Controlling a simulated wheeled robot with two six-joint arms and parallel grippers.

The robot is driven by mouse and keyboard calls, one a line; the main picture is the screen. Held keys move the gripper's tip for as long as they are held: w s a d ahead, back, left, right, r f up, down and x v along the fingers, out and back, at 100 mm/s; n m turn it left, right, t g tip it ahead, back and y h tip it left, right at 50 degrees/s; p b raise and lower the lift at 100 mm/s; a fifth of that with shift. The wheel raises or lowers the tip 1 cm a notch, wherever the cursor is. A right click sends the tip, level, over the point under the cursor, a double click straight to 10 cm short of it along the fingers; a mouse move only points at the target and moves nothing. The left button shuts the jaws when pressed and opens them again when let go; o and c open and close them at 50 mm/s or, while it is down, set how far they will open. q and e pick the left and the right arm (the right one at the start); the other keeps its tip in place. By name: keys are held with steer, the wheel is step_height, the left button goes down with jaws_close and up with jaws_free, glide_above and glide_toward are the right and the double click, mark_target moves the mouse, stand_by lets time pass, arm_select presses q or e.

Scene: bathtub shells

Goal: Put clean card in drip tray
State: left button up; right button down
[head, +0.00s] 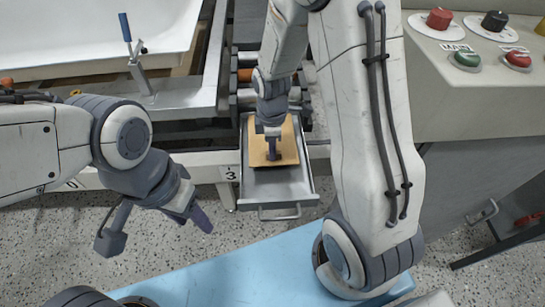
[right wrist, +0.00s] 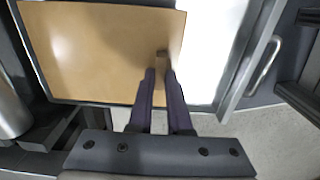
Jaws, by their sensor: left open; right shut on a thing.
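The clean card (head: 262,152) is a flat tan sheet inside the grey drip tray (head: 285,190), toward its far part. It also shows in the right wrist view (right wrist: 100,50). The tray is a pulled-out shallow drawer with a front handle, and its near part is bare. My right gripper (head: 273,155) is over the card with its fingers close together. In the right wrist view its fingertips (right wrist: 162,65) meet on a small tan piece at the card. Whether the card lies flat on the tray floor I cannot tell. My left gripper (head: 160,233) is open and empty, left of the tray.
A white bathtub shell (head: 90,35) sits on a frame at the upper left, with a blue-handled clamp (head: 137,65) at its edge. A control panel (head: 470,85) with red, black and green knobs stands at the right.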

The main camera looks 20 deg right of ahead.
steer(key=shift+f+b, duration=0.55)
steer(key=shift+f, duration=1.1)
steer(key=shift+f, duration=0.15)
steer(key=c, duration=0.9)
jaws_free()
steer(key=shift+o, duration=0.2)
